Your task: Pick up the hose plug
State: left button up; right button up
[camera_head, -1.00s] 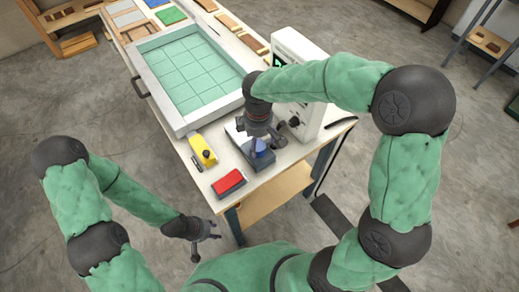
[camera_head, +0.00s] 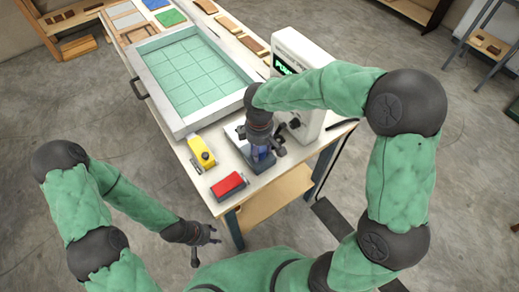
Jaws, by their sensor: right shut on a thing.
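The hose plug seems to be the small blue piece (camera_head: 261,154) on the dark holder near the front right corner of the workbench, and my gripper partly covers it. My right gripper (camera_head: 262,148) points down over it, with its fingers shut on the blue piece. I cannot tell whether the piece is clear of the holder. My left gripper (camera_head: 205,246) is open and empty, off the bench's front edge at the lower left.
A white box with a green display (camera_head: 300,62) stands right behind my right gripper. A framed tray with a green gridded sheet (camera_head: 184,79) fills the bench's middle. A yellow tool (camera_head: 201,152) and a red block (camera_head: 229,186) lie to the left of the holder.

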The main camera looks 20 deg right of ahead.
jog(key=shift+r, duration=0.15)
jog(key=shift+r, duration=0.25)
jog(key=r, duration=0.1)
jog(key=r+p, duration=0.1)
jog(key=r, duration=0.1)
jog(key=shift+a+r, duration=0.1)
jog(key=shift+a, duration=0.2)
jog(key=s+a+r+p, duration=0.2)
jog(key=a+r, duration=0.2)
jog(key=a, duration=0.2)
jog(key=s+a+r+p, duration=0.1)
jog(key=a+r+p, duration=0.1)
jog(key=a+r, duration=0.3)
jog(key=shift+s+a+p, duration=0.3)
jog(key=shift+s+a, duration=0.05)
jog(key=shift+a, duration=0.65)
notch_tip(320, 180, down, 7)
jog(key=b, duration=0.3)
jog(key=shift+b, duration=0.3)
